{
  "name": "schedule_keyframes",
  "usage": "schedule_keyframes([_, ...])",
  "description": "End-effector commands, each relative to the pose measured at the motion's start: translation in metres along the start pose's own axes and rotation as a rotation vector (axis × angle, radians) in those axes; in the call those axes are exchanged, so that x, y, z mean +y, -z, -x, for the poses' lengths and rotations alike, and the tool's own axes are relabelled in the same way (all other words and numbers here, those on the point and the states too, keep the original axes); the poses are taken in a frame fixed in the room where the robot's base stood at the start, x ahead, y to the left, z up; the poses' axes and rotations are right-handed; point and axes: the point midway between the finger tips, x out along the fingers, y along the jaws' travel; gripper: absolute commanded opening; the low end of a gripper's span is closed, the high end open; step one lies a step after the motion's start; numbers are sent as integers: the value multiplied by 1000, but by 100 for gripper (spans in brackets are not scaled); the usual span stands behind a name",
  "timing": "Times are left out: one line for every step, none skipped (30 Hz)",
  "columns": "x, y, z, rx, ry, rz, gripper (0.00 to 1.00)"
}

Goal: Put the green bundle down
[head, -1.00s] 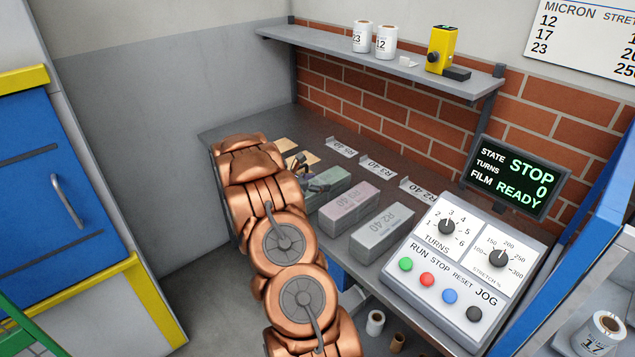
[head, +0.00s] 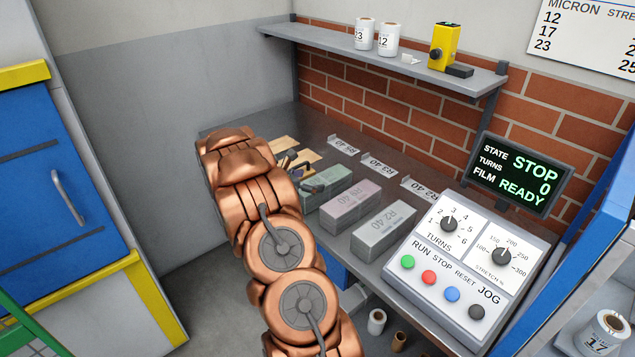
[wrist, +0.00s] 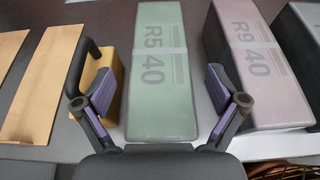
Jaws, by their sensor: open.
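The green bundle (head: 338,181), a block marked R5 40 in the wrist view (wrist: 165,75), lies flat on the dark bench at the left of a row of wrapped bundles. My gripper (wrist: 162,90) is open, with one finger on each side of the bundle's near part in the wrist view. Gaps show between the finger pads and its sides. In the head view my gripper (head: 300,174) is at the bundle's left end, partly hidden behind my copper arm.
A pink bundle (head: 349,203) marked R9 40 and a grey bundle (head: 384,230) marked R2 40 lie to the right. Tan cards (wrist: 52,75) and a black handle (wrist: 84,70) by a tan block (wrist: 112,75) are to the left. A control panel (head: 462,262) stands at the right.

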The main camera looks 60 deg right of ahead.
Motion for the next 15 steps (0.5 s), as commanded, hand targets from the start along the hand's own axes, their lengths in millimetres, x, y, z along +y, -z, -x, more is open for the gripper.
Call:
schedule_keyframes([2,1,11,-1,-5,-1,95])
schedule_keyframes([2,1,16,-1,-5,-1,95])
schedule_keyframes([1,0,24,-1,-5,-1,95])
schedule_keyframes([2,1,30,0,-5,-1,95])
schedule_keyframes([2,1,35,0,-6,-1,95])
schedule_keyframes([2,1,42,0,-5,-1,95])
schedule_keyframes([2,1,47,0,-5,-2,95])
schedule_keyframes([2,1,52,0,-5,-1,95])
schedule_keyframes([1,1,58,0,-4,-2,95])
schedule_keyframes([1,0,62,0,-3,-3,95])
schedule_keyframes([1,0,65,-1,-3,-2,95])
schedule_keyframes([1,-1,70,-1,-3,-3,95])
schedule_keyframes([1,-1,73,-1,-3,-3,95])
schedule_keyframes([1,-1,75,-1,-2,-3,95])
schedule_keyframes([1,-1,77,-2,-2,-3,95])
